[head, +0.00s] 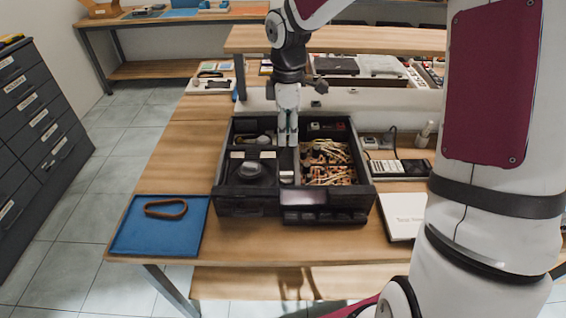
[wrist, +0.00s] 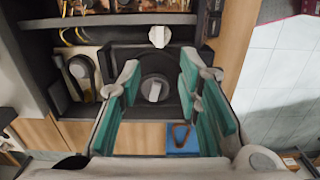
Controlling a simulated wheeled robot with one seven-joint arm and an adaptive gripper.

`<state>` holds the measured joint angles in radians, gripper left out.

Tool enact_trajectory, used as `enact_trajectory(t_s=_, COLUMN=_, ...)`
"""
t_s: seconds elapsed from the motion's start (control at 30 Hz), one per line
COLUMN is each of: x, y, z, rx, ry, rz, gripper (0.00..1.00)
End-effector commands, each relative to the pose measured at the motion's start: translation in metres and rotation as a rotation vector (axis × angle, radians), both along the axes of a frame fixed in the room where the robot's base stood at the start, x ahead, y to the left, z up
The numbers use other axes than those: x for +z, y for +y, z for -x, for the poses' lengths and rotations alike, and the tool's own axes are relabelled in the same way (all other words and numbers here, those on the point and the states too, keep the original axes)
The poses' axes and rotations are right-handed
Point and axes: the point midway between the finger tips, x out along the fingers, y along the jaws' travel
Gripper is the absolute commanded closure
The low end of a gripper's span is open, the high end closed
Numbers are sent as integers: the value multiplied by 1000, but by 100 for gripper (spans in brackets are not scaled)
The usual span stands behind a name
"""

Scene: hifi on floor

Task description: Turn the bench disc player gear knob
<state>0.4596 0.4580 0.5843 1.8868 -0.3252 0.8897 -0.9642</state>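The disc player is an open black box (head: 248,203) on the wooden bench, with its inner parts showing. A round black part (head: 251,170) sits in its left half. In the wrist view, a light grey knob (wrist: 154,90) stands on a round black base, and a smaller whitish knob (wrist: 159,36) is above it in the picture. I cannot tell for certain which is the gear knob. My gripper (head: 287,142) is over the box, pointing down. In the wrist view its teal fingers (wrist: 158,98) are open on either side of the grey knob, with visible gaps.
A blue mat (head: 130,232) with a brown band (head: 166,209) lies left of the box. A multimeter-like device (head: 400,167) and a white booklet (head: 404,215) lie to the right. A raised wooden shelf (head: 350,41) runs behind. Dark drawers (head: 38,130) stand at left.

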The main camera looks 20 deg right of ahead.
Motion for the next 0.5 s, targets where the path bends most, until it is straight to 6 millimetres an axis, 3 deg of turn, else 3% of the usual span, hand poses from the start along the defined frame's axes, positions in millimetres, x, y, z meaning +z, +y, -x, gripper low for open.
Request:
enact_trajectory(t_s=0.23, x=-21, y=0, z=-1, rx=11, ry=5, rz=-5, gripper=68)
enact_trajectory(t_s=0.5, x=-73, y=1, z=-1, rx=11, ry=7, rz=-5, gripper=68)
